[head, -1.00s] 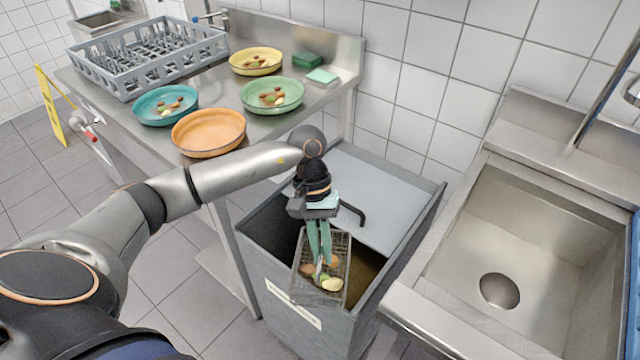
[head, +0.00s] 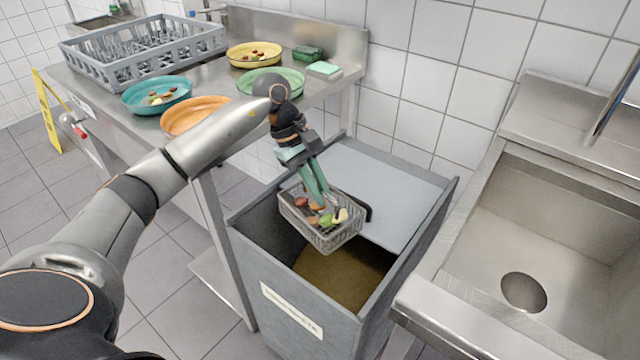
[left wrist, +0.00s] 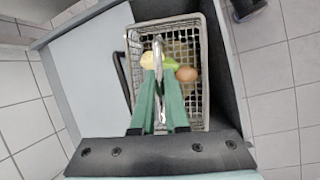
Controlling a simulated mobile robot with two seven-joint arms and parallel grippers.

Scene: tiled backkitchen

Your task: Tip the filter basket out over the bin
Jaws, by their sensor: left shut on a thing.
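The filter basket (head: 320,228) is a small grey mesh basket with several food scraps (head: 326,217) in it. It hangs above the open part of the grey bin (head: 300,290), roughly upright with a slight tilt. My left gripper (head: 322,203) has green fingers that reach down into the basket and are shut on it. In the left wrist view the fingers (left wrist: 160,105) close around a thin metal handle of the basket (left wrist: 195,75), with scraps lying on its mesh floor. The bin's brown inside shows below the basket. My right gripper is not in view.
A grey lid (head: 385,185) with a black handle covers the back of the bin. A steel sink (head: 500,230) stands to the right. On the steel table at left are a teal plate (head: 157,94), an orange plate (head: 195,117), other plates and a dish rack (head: 145,50).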

